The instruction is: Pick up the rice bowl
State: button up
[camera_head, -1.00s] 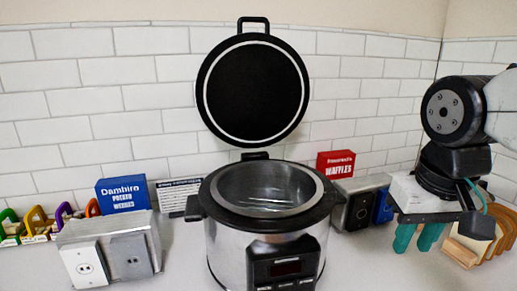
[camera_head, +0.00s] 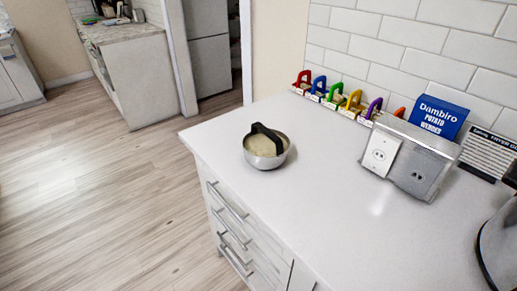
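The rice bowl (camera_head: 258,160) is a small round metal bowl with pale contents and a black strap-like handle arched over its top. It stands upright on the white counter (camera_head: 330,200), close to the counter's left corner. Nothing touches it. My gripper is not in view now, so I cannot see whether it is open or shut.
Several coloured padlocks (camera_head: 340,95) line the wall behind the bowl. A metal outlet box (camera_head: 410,160) and a blue Dambiro box (camera_head: 436,116) stand to the right. A cooker's edge (camera_head: 498,245) shows at far right. The counter around the bowl is clear; open floor (camera_head: 90,190) lies left.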

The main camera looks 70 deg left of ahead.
aim_at(265, 148)
jog(key=k, duration=1.5)
jog(key=u, duration=1.2)
jog(key=i, duration=1.2)
jog(key=u, duration=1.65)
jog(key=i, duration=0.7)
jog(key=z, duration=2)
